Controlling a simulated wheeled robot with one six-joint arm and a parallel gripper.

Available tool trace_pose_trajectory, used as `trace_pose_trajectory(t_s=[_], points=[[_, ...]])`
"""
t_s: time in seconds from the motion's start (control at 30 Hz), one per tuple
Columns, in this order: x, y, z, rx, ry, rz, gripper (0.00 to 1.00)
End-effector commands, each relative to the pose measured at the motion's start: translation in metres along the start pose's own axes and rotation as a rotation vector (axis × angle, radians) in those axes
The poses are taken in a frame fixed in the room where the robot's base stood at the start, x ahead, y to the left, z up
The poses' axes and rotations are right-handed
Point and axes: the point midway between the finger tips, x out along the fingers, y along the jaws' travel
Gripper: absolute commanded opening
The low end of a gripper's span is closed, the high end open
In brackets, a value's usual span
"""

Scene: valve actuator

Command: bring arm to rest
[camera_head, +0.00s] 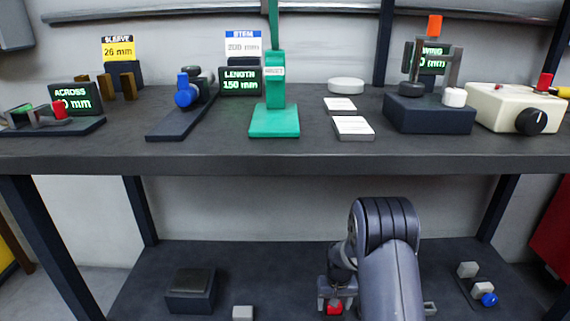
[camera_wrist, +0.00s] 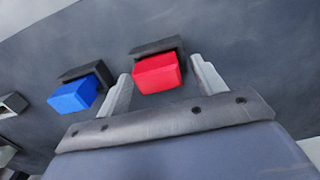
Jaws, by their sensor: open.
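My gripper (camera_wrist: 161,68) is open in the wrist view, its two pale fingers apart. A red block (camera_wrist: 157,74) lies between and just beyond the fingers, with a dark grey piece behind it. I cannot tell whether the fingers touch it. A blue block (camera_wrist: 74,95) with a similar dark piece sits to the left, outside the fingers. In the head view my arm reaches down over the lower shelf (camera_head: 260,270) and hides most of my gripper. A small red part (camera_head: 334,308) shows at the arm's left side there.
The upper bench (camera_head: 220,150) carries a green stand (camera_head: 275,110), a blue-knobbed fixture (camera_head: 186,92), a dark block with a frame (camera_head: 430,115) and a cream control box (camera_head: 505,108). A dark box (camera_head: 190,290) and a blue-tipped part (camera_head: 488,299) are on the lower shelf.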

Motion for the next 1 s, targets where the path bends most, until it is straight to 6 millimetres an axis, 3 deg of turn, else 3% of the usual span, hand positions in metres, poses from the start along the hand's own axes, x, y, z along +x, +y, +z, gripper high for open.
trace_pose_trajectory(t_s=[0.13,0.5,0.83,1.0], points=[[-0.011,0.000,0.000,0.000,0.001,0.000,0.65],[-0.012,0.000,0.000,0.000,0.000,0.000,0.65],[0.002,0.000,0.000,0.000,0.000,0.000,0.65],[-0.034,0.000,-0.001,0.000,0.003,0.000,0.65]])
